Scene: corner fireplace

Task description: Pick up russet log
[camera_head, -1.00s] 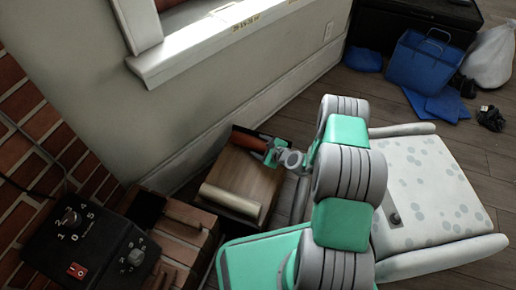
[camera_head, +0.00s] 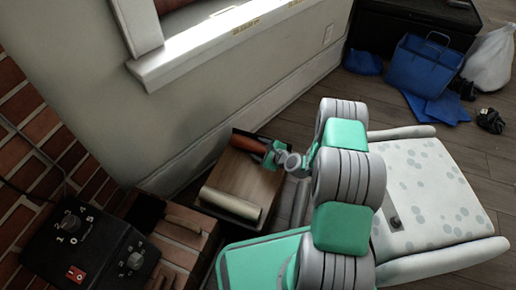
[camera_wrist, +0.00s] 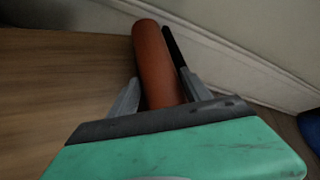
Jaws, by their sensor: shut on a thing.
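The russet log (camera_head: 247,143) is a reddish-brown cylinder at the far side of a wooden-topped box by the wall. In the wrist view the log (camera_wrist: 156,62) runs away from me between the two grey fingers. My gripper (camera_head: 268,153) is at the log's right end in the head view, and its fingers (camera_wrist: 160,95) are shut on the log. The log's near end is hidden by the gripper body. I cannot tell whether the log is touching the box top.
A pale cream log (camera_head: 231,203) lies on the near edge of the wooden box top (camera_head: 245,178). A black control box (camera_head: 85,245) and bricks (camera_head: 185,237) are at lower left. A spotted cushioned seat (camera_head: 430,190) is at right. Blue bags (camera_head: 422,65) stand farther back.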

